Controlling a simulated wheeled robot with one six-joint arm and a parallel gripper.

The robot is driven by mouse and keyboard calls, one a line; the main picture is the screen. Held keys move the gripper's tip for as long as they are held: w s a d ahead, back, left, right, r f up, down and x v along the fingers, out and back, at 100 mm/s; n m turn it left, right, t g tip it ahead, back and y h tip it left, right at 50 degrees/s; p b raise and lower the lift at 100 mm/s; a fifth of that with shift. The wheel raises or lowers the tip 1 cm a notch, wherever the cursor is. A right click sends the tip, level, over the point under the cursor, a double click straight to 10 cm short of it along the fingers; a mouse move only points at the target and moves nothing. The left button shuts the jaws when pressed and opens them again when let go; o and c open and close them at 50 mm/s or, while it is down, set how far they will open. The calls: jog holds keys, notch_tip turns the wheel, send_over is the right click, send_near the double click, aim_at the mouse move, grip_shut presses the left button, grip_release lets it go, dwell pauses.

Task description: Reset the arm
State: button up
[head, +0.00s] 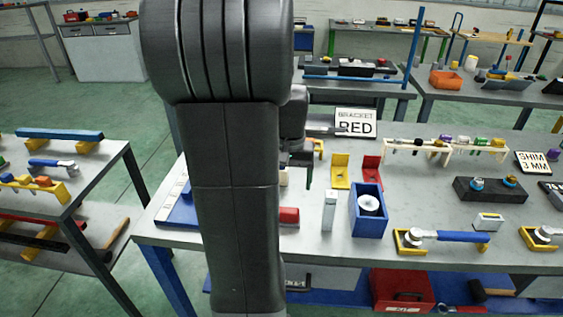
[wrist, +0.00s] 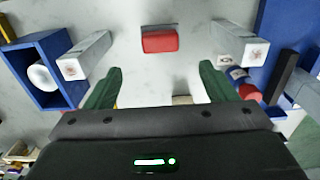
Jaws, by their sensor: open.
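My gripper (wrist: 160,84) is open and empty in the wrist view, its two dark green fingers spread apart above the grey table (wrist: 135,85). A red block (wrist: 160,40) lies on the table beyond the fingertips, apart from them. In the head view my upright arm fills the left middle and hides part of the table. My gripper (head: 306,168) shows only partly there, to the right of the arm and over the table. The red block (head: 289,216) is beside the arm's edge.
A blue bin (head: 367,222) with a white roll, a pale upright block (head: 330,211), a yellow bracket (head: 341,173) and a red bracket (head: 371,169) stand near the gripper. A "BRACKET RED" sign (head: 356,123) stands behind. Another table (head: 102,165) is at left, with green floor between.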

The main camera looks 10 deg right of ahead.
notch_tip(320, 180, down, 13)
jog(key=shift+r, duration=0.15)
jog(key=shift+w+r, duration=0.15)
jog(key=shift+r, duration=1.2)
